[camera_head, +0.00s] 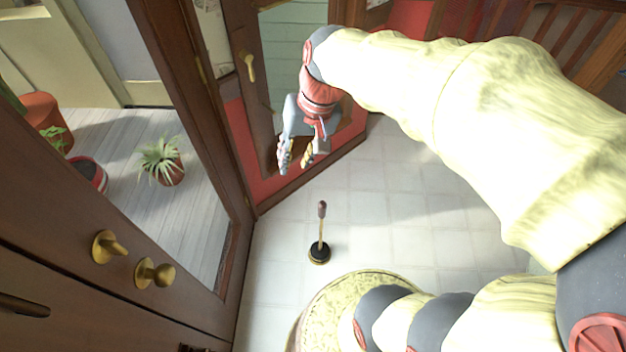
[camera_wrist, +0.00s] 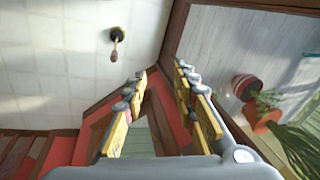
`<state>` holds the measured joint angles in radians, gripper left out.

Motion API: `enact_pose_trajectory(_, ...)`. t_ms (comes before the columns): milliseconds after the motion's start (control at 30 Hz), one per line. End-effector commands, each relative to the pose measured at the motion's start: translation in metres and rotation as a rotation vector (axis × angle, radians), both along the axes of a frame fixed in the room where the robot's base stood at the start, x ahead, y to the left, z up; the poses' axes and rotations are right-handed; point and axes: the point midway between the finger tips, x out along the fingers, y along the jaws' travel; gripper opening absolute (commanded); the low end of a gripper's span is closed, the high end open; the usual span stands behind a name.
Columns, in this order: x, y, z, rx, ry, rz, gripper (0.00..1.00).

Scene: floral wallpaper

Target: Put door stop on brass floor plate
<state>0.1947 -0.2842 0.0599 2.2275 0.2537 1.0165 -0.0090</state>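The door stop (camera_head: 321,228) looks like a thin upright rod with a dark reddish-brown knob on top and a round black base. It stands on the pale tiled floor, and also shows in the wrist view (camera_wrist: 117,45). A thin brass-coloured rim (camera_head: 319,261) shows around the bottom of its base; I cannot tell whether this is a separate floor plate. My gripper (camera_head: 296,162) hangs above and behind the door stop, near the doors. Its fingers are apart with nothing between them, also in the wrist view (camera_wrist: 160,72).
A brown glazed door with brass knobs (camera_head: 155,273) fills the left side. Another door with a brass handle (camera_head: 249,66) stands behind my gripper. A potted plant (camera_head: 164,162) shows through the glass. The tiled floor (camera_head: 395,215) around the door stop is clear.

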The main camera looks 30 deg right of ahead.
Motion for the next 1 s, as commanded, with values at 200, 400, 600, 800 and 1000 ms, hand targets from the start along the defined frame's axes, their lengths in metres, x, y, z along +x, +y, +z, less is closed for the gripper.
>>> enact_pose_trajectory(200,-0.052,0.012,0.027,-0.148,-0.172,0.133,0.28)
enact_pose_trajectory(400,-0.084,0.014,0.037,-0.243,-0.294,0.215,0.28)
enact_pose_trajectory(600,-0.095,0.013,0.039,-0.280,-0.341,0.245,0.28)
enact_pose_trajectory(800,-0.095,0.013,0.039,-0.281,-0.343,0.247,0.28)
enact_pose_trajectory(1000,-0.095,0.013,0.046,-0.280,-0.342,0.246,0.28)
